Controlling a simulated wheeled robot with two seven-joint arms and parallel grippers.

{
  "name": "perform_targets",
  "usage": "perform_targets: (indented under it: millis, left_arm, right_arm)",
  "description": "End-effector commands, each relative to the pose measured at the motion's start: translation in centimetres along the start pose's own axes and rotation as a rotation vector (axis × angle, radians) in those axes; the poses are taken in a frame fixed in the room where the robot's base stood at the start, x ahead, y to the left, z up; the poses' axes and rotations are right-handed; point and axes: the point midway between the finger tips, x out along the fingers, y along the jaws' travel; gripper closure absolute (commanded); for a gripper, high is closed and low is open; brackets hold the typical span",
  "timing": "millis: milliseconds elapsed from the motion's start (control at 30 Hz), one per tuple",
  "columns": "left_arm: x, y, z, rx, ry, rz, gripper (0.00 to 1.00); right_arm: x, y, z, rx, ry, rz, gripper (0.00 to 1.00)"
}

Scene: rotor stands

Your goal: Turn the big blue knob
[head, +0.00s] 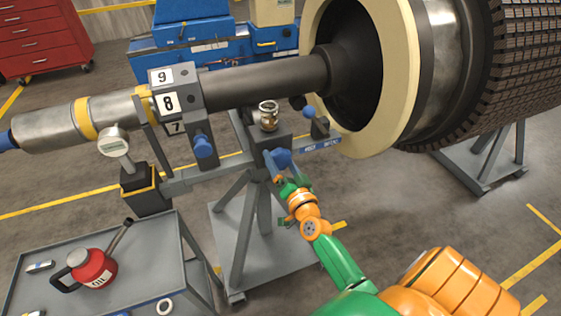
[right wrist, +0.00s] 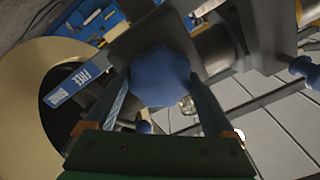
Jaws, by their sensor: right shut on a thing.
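The big blue knob (head: 282,158) sits on the front of the grey stand under the rotor shaft in the head view. In the right wrist view the big blue knob (right wrist: 160,80) is a lobed blue shape between my two fingers. My right gripper (head: 276,166) reaches up to it from below, its fingers shut on the knob's sides. The far side of the knob and its mount are hidden. My left gripper is not in view.
A smaller blue knob (head: 203,147) hangs left on the crossbar. A blue label plate (head: 321,146) is just right of the big knob. The rotor shaft (head: 265,78) passes above. A grey cart (head: 140,260) with a red oil can (head: 92,268) stands front left.

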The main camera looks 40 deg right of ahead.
Motion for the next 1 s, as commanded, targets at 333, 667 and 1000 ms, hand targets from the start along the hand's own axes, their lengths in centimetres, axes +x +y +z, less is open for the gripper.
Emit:
perform_targets:
  millis: [333, 667, 1000]
  left_arm:
    - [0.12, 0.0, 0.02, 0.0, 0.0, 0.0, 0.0]
    - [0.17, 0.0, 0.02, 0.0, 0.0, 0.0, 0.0]
    - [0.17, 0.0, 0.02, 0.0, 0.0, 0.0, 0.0]
  right_arm:
    - [-0.03, 0.05, 0.13, 0.22, -0.003, 0.0, 0.67]
    - [-0.03, 0.05, 0.14, 0.314, -0.004, 0.001, 0.67]
    - [-0.03, 0.04, 0.15, 0.325, -0.004, 0.001, 0.67]
